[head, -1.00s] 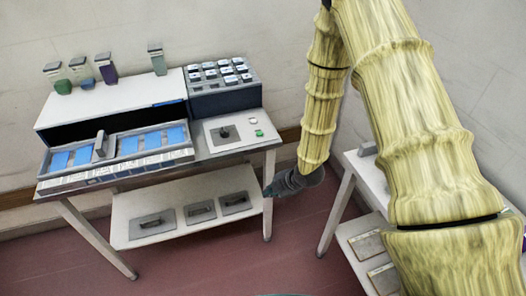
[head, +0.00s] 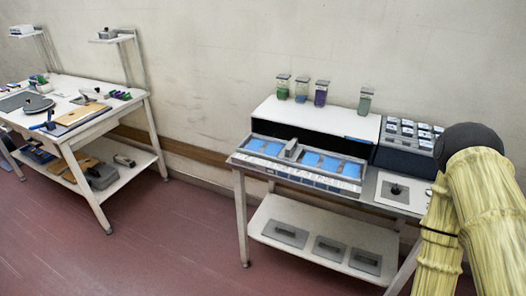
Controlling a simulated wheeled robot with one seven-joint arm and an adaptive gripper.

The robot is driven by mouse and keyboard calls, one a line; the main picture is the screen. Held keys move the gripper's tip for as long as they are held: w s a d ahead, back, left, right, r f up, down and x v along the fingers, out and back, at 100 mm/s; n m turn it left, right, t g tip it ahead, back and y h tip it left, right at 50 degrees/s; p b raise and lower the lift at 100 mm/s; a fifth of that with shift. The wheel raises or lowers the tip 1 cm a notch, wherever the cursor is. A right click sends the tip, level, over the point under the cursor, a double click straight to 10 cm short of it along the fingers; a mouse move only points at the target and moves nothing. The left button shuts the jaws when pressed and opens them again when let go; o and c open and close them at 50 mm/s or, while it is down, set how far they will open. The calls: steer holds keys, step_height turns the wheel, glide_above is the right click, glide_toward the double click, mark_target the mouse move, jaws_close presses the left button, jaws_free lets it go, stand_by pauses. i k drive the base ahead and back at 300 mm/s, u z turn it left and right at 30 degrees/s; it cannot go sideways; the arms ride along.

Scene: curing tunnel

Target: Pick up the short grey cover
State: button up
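I cannot tell for sure which piece is the short grey cover. Three flat grey plates with dark handles lie in a row on the lower shelf of the right bench: a left one (head: 285,234), a middle one (head: 329,249) and a right one (head: 366,261). A light grey plate with a black knob (head: 398,190) lies on the bench top at the right. A grey upright piece (head: 291,148) stands among the blue panels of the white tunnel unit (head: 310,121). My gripper is not in view; only my yellow arm shows at the right edge.
A left table (head: 120,106) holds a round grey disc, a brown board and small parts; grey blocks lie on its shelf. Several jars stand on the tunnel unit, beside a dark rack (head: 402,159). My arm hides the bench's right end. Red floor (head: 190,245) between the tables is clear.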

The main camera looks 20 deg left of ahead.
mark_target(291, 148)
steer(key=u, duration=1.75)
steer(key=i, duration=1.05)
steer(key=z, duration=1.05)
